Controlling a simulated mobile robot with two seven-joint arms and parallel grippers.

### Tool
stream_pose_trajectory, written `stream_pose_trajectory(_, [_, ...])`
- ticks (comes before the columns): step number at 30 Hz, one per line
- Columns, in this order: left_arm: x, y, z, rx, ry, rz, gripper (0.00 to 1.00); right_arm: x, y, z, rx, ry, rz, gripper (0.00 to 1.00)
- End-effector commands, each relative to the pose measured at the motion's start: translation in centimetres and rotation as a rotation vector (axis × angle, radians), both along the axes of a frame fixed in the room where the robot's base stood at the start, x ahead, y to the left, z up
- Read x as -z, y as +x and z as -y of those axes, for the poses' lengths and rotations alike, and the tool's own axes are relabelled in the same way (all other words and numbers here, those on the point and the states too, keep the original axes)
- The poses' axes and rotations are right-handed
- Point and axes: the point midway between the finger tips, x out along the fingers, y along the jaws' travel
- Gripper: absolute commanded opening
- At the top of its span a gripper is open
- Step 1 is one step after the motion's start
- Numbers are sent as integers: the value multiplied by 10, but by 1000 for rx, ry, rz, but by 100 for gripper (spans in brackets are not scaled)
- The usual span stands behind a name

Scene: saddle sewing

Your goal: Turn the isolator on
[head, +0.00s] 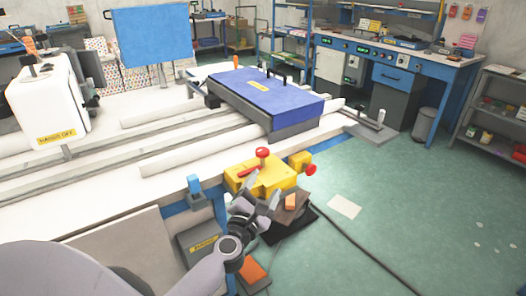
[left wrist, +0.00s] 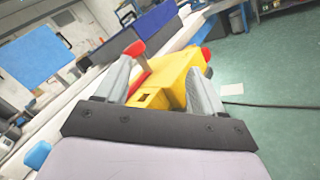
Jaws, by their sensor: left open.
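A yellow box (head: 262,178), which looks like the isolator, sits at the near corner of the long white machine table. A red lever (head: 249,171) and a red-topped post (head: 262,152) are on its top, and a red knob (head: 310,169) is on its right side. My left gripper (head: 263,200) is open just in front of the box. In the left wrist view, the yellow box (left wrist: 172,78) shows between and beyond the fingers. A red handle (left wrist: 134,49) is beside the left fingertip; contact cannot be told. My right gripper is in neither view.
The white table (head: 105,190) with long rails runs left, carrying a blue-topped case (head: 265,92). A small blue block (head: 194,183) stands at its front edge.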

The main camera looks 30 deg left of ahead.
Motion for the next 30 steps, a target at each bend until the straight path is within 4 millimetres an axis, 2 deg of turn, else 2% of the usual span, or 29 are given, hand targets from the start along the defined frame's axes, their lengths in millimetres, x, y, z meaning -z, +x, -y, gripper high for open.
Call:
stream_pose_trajectory(1, [-9,9,-10,-28,-122,28,68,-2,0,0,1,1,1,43])
stream_pose_trajectory(6, [-20,30,-34,-100,-486,93,68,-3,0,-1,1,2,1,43])
stream_pose_trajectory(10, [-23,38,-43,-130,-649,120,68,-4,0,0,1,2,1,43])
stream_pose_trajectory(17, [-22,48,-49,-141,-712,129,68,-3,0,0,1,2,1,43])
stream_pose_trajectory(30, [-22,97,-68,-140,-707,127,68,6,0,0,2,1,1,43])
